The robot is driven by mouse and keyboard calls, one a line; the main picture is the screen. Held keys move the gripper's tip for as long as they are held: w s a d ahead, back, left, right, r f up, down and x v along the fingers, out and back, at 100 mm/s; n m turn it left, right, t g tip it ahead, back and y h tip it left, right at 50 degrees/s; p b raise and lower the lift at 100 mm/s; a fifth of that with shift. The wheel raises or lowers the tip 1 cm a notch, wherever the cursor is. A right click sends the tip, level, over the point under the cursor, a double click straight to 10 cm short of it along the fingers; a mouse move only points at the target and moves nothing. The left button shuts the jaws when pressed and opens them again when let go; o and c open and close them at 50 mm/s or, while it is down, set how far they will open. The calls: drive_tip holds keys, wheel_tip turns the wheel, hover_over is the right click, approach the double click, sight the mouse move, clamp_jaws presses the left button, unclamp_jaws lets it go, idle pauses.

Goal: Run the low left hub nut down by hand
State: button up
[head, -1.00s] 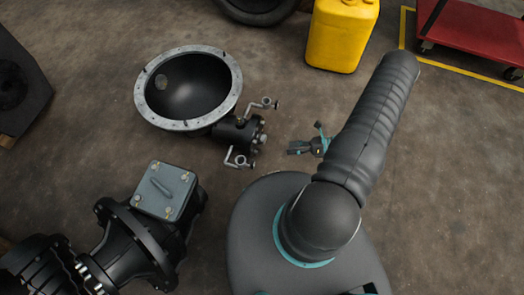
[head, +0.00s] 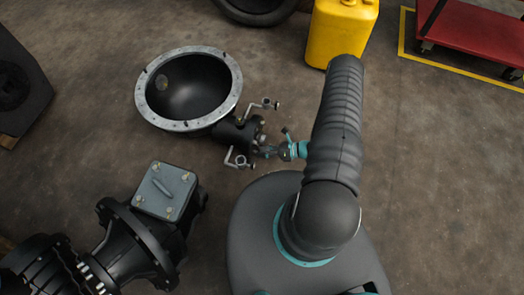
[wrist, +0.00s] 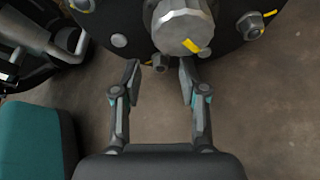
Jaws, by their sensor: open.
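The dark round hub (wrist: 225,50) fills the top of the wrist view, with a large grey centre nut (wrist: 180,22) carrying a yellow mark. In the head view the hub (head: 252,132) is at the end of the axle housing. A small dark hex nut (wrist: 160,62) shows at the hub's lower edge; I cannot tell for certain that it is the low left one. My gripper (wrist: 160,74) is open, its two fingers on either side of this small nut, with gaps visible. In the head view my gripper (head: 270,151) is close to the hub face.
Yellow-marked nuts (wrist: 250,24) and a plain round stud end (wrist: 120,40) sit around the hub. Bent brackets (head: 238,160) stick out beside it. A grey-topped gearbox (head: 166,190) stands lower left. A yellow canister (head: 340,32) stands behind.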

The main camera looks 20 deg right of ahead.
drive_tip(key=shift+w+a+f, duration=0.2)
drive_tip(key=shift+a, duration=0.3)
clamp_jaws()
drive_tip(key=shift+f+b, duration=0.15)
drive_tip(key=shift+b, duration=0.3)
drive_tip(key=shift+b, duration=0.4)
drive_tip(key=m+b, duration=0.1)
drive_tip(key=y+b, duration=0.1)
drive_tip(key=b, duration=0.1)
drive_tip(key=shift+w+d+f+m+g, duration=0.15)
drive_tip(key=shift+f+m+g, duration=0.1)
drive_tip(key=shift+m+g, duration=0.15)
drive_tip(key=m+y+b, duration=0.1)
drive_tip(key=m+b, duration=0.1)
drive_tip(key=b, duration=0.2)
drive_tip(key=shift+m+g+y+b, duration=0.3)
drive_tip(key=shift+m+g+b, duration=0.1)
drive_tip(key=shift+m+b, duration=0.3)
